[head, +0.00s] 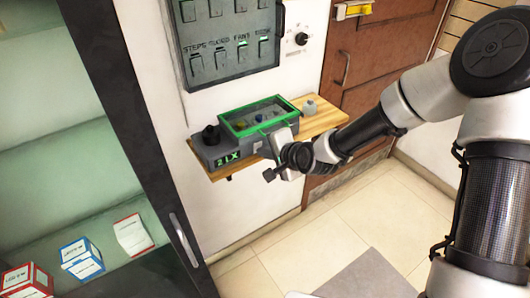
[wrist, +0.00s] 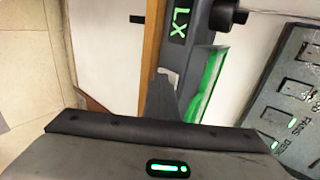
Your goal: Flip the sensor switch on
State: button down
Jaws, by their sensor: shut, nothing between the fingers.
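A dark switch panel (head: 232,68) hangs on the white wall, with two visible rows of small switches and labels. I read "STEPS" and "FANS"; the other labels are too blurred, so I cannot tell which switch is the sensor one. Some switches show a green glow. The panel also shows tilted at the right edge of the wrist view (wrist: 284,84). My gripper (head: 283,140) is below the panel, in front of a grey console, apart from the switches. In the wrist view my gripper (wrist: 165,80) is shut and empty, its fingers overlapping the shelf and console.
The grey console (head: 222,151) with a green-framed lid and a black knob sits on a wooden wall shelf (head: 320,117). A small light grey object (head: 310,107) stands on the shelf. A round dial (head: 302,39) is right of the panel. A dark-framed cabinet (head: 135,130) stands left.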

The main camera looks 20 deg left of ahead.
jog(key=shift+w+r, duration=0.1)
jog(key=shift+w+a+r+p, duration=0.15)
jog(key=shift+a+r+p, duration=0.1)
jog(key=shift+r+p, duration=0.5)
jog(key=shift+r, duration=0.15)
